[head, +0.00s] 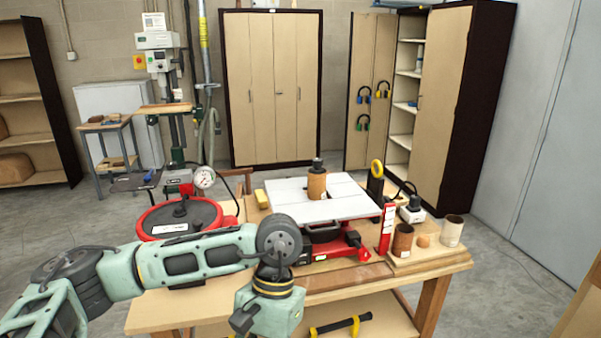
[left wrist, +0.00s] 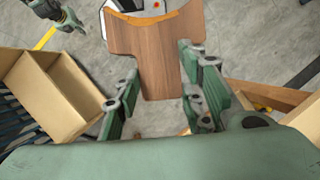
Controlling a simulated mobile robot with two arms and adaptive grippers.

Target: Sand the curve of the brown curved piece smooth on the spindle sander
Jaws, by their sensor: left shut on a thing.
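The brown curved piece (left wrist: 160,62) shows in the left wrist view, with a wide concave end edged in orange and a narrower straight end. My left gripper (left wrist: 159,68) is shut on it, with a finger on each side of the narrow part. In the head view my left gripper (head: 262,314) hangs in front of the bench, and the piece is hidden there. The spindle sander (head: 285,197) stands on the bench with a white table and an upright brown spindle sleeve (head: 317,185). A small green arm end (left wrist: 62,14), perhaps my right gripper, shows at top left in the left wrist view.
The workbench (head: 340,285) also carries a red round machine (head: 180,218) with a gauge and a wooden holder (head: 425,254) with spare sleeves. A yellow-and-black clamp (head: 340,326) lies on the lower shelf. A cardboard box (left wrist: 45,95) is left in the wrist view.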

